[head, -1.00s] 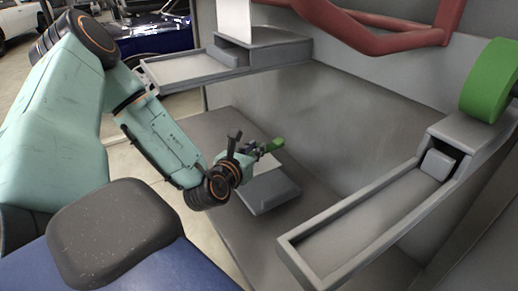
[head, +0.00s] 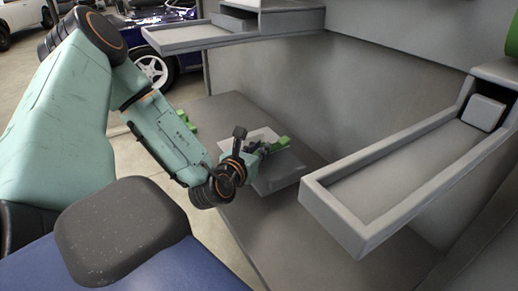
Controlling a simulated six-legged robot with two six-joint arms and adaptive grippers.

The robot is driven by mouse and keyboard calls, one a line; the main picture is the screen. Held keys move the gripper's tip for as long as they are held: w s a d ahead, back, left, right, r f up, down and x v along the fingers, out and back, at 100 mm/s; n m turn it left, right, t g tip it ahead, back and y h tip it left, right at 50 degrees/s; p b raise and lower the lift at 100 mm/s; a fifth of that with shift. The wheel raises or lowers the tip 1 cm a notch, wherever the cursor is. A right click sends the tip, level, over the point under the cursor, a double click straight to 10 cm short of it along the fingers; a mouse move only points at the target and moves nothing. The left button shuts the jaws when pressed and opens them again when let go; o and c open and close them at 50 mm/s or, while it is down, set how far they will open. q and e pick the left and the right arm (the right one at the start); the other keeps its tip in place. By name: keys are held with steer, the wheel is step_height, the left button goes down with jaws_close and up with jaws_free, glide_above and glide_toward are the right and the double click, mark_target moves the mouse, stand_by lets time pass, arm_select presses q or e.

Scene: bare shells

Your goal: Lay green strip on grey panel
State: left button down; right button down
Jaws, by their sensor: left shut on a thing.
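My left gripper (head: 264,148) is shut on a green strip (head: 281,143), whose end sticks out to the right of the fingers. It holds the strip over a low, flat grey block with a paler patch, which looks like the grey panel (head: 286,174). The gripper and wrist cover part of the panel's left side. I cannot tell whether the strip touches the panel. Another small green piece (head: 191,121) shows behind my left forearm, mostly hidden. My right gripper is not in view.
A long grey tray (head: 335,221) with a pale block (head: 484,112) at its far end juts in from the right. Another grey tray (head: 186,39) is at the upper left. A green object (head: 512,38) shows at the right edge. Bare grey floor lies in front of the panel.

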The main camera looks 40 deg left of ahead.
arm_select(q)
steer(key=shift+d, duration=0.1)
steer(key=c, duration=1.4)
jaws_free()
steer(key=shift+o, duration=1)
